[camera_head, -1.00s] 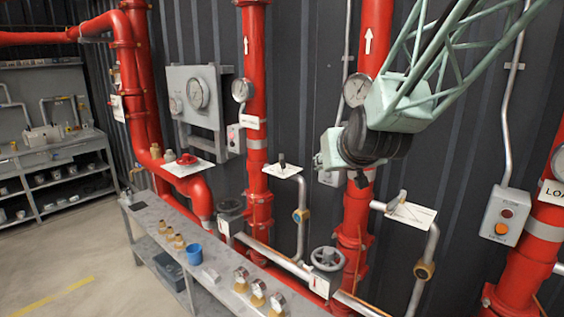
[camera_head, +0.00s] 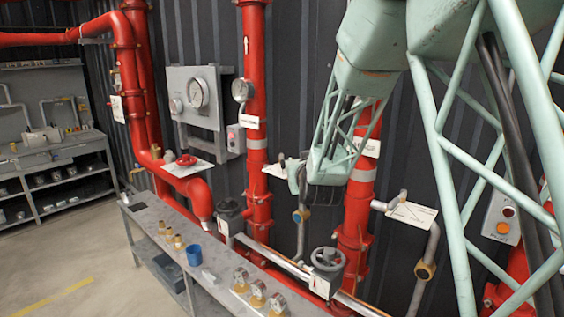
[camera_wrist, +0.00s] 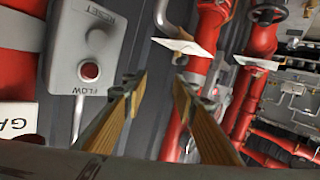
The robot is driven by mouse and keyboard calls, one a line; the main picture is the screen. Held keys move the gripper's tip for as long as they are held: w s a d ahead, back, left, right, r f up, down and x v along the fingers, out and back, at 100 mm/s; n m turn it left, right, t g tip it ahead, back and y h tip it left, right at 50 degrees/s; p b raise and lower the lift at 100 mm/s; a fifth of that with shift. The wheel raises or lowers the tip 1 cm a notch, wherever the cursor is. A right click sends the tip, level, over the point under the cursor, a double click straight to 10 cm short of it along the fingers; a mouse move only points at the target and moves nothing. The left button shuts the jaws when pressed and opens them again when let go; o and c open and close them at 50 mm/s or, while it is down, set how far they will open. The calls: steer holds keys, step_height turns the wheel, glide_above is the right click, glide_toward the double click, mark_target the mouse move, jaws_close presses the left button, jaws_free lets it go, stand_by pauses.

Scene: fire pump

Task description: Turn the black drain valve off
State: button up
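The black drain valve handle (camera_head: 282,160) stands up at the top of a thin grey drain pipe, by a white tag plate (camera_head: 272,171), left of the middle red riser in the head view. My arm's end is just to its right and close to it; whether they touch is not clear. In the wrist view my gripper (camera_wrist: 157,85) is open, with two tan-padded fingers apart and only the dark wall seen between them. A white tag plate (camera_wrist: 180,47) lies beyond the fingers. I cannot make out the black handle there.
A second drain pipe with a light handle (camera_head: 402,195) stands to the right. A grey handwheel valve (camera_head: 327,260) is below. A grey bench (camera_head: 150,215) holds a blue cup (camera_head: 194,255) and brass fittings. A grey button box (camera_wrist: 90,60) is near the fingers.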

mark_target(282, 158)
steer(key=shift+w+a+f+n+t+b, duration=0.15)
steer(key=shift+w+a+f+t, duration=0.25)
steer(key=shift+w+a+f, duration=0.5)
steer(key=shift+w+a+f+n+t+b, duration=0.1)
steer(key=shift+w+a+f+t, duration=0.3)
steer(key=shift+w+a+f, duration=0.45)
steer(key=shift+w+a+f+n+t+b, duration=0.15)
steer(key=shift+w+a+f+t, duration=0.35)
steer(key=shift+a+f, duration=0.7)
steer(key=shift+w+d, duration=0.15)
steer(key=shift+w+a, duration=0.35)
steer(key=shift+w, duration=1.9)
steer(key=shift+w+a, duration=0.4)
steer(key=shift+w, duration=1.8)
steer(key=shift+w+a, duration=0.35)
steer(key=shift+w, duration=1.9)
jaws_close()
